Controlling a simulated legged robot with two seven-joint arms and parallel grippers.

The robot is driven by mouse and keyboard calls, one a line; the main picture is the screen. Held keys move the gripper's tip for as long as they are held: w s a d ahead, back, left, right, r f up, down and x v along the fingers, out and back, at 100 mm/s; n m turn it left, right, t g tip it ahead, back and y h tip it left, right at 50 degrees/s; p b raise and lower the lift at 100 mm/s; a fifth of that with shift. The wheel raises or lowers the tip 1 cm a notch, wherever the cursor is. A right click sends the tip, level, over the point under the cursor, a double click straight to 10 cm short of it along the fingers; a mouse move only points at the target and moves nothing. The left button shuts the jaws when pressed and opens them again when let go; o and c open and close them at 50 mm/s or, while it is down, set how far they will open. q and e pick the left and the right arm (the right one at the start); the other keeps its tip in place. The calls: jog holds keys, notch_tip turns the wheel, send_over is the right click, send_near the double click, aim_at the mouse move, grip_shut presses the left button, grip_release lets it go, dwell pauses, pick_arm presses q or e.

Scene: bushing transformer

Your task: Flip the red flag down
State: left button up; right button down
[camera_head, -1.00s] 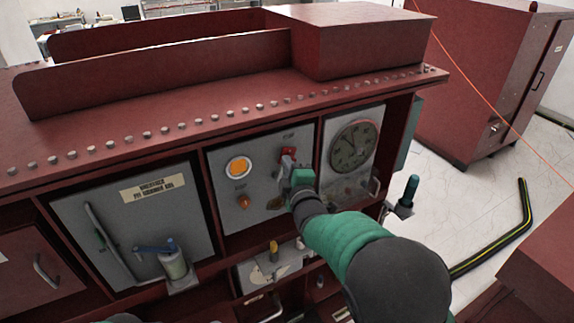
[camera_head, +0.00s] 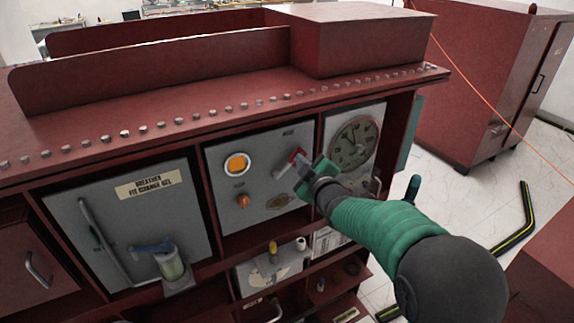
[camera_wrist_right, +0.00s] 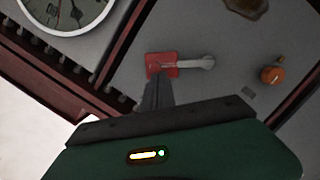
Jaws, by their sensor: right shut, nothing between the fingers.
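The red flag (camera_head: 294,155) is a small red plate on the grey middle panel, right of the orange light. In the right wrist view the red flag (camera_wrist_right: 162,65) has a grey lever (camera_wrist_right: 198,63) extending right across it. My right gripper (camera_head: 304,169) is at the flag, its arm coming from the lower right. In the wrist view the fingers of my right gripper (camera_wrist_right: 156,88) are together, with tips at the lower edge of the flag. Nothing shows between them. I cannot tell whether they touch it. My left gripper is not in view.
The round gauge (camera_head: 354,142) is right of the flag. The orange light (camera_head: 237,164) and orange knob (camera_head: 243,201) are to its left. A breather panel (camera_head: 130,225) with a blue-handled valve is farther left. Red frame posts border the middle panel.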

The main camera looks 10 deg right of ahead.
jog(key=d+f+m, duration=0.1)
jog(key=d+f+m+y+p, duration=0.1)
jog(key=f+m, duration=0.1)
jog(key=w+d+f+m+g+p, duration=0.1)
jog(key=m, duration=0.1)
jog(key=shift+d+f, duration=0.15)
jog(key=shift+f, duration=0.15)
jog(key=shift+f, duration=0.2)
dwell(0.5)
